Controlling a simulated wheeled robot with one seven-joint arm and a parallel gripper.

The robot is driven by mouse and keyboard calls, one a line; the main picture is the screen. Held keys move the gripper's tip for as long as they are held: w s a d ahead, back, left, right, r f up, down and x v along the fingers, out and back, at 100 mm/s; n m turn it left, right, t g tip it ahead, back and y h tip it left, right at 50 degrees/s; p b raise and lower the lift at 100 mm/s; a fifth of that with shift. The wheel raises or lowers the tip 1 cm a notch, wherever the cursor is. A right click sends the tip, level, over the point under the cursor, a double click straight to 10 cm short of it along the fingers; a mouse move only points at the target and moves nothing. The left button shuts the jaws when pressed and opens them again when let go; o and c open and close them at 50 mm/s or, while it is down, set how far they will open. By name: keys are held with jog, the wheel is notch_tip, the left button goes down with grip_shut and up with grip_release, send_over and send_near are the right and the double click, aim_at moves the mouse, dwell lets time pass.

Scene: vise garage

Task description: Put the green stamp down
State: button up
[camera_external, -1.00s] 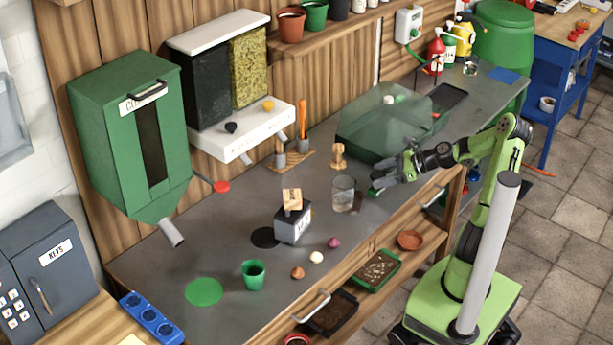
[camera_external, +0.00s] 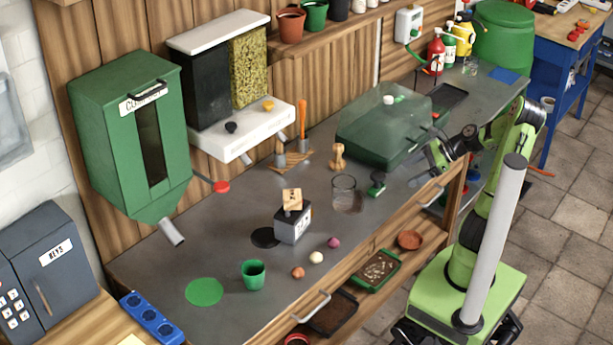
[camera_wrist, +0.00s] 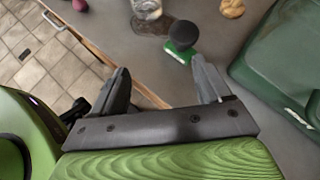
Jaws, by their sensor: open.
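The green stamp (camera_external: 376,185) stands upright on the grey workbench, a green base with a dark rounded knob. It also shows in the wrist view (camera_wrist: 182,38), beyond my fingertips. My gripper (camera_external: 436,158) is open and empty, to the right of the stamp and apart from it. In the wrist view my two fingers (camera_wrist: 165,82) are spread with nothing between them.
A glass (camera_external: 344,193) stands left of the stamp and a wooden stamp (camera_external: 338,157) behind it. A green translucent-lidded box (camera_external: 380,130) lies behind my gripper. The bench front edge, with drawers below, is close to my arm.

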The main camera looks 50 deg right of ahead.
jog(key=s+a+r+n+g+h, duration=0.1)
jog(key=s+a+n+g+h, duration=0.3)
jog(key=a+n, duration=0.65)
jog(key=s+a+r+n+t+h, duration=0.1)
jog(key=s+a+r+n+h, duration=0.2)
jog(key=s+r+n, duration=0.7)
jog(key=a+n, duration=0.2)
jog(key=n, duration=0.3)
jog(key=shift+s+n, duration=0.25)
jog(key=shift+n, duration=0.1)
